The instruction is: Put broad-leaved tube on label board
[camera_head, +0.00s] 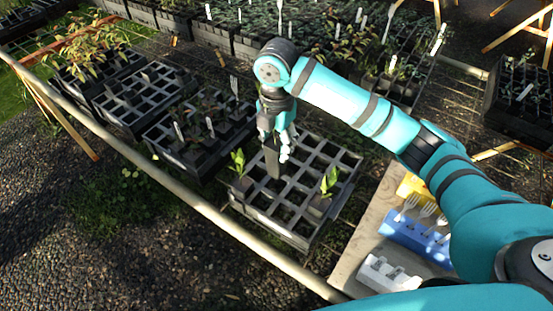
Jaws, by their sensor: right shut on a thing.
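My right gripper (277,133) points down over the black cell tray (262,222). It is shut on a dark, narrow tube (271,160), which hangs upright at the tray's back left part. Any leaves on this tube are hidden by the gripper, and I cannot tell whether its lower end is inside a cell. Two plants with broad green leaves stand in the tray, one at the left (238,163) and one at the right (328,182). A pale board (352,258) lies right of the tray. My left gripper is not in view.
On the board are a blue block (408,238) with white fork-like labels, a white block (385,274) and a yellow block (413,188). Trays of seedlings crowd the back and left. A rail (190,192) runs along the bench front. My right arm spans the right side.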

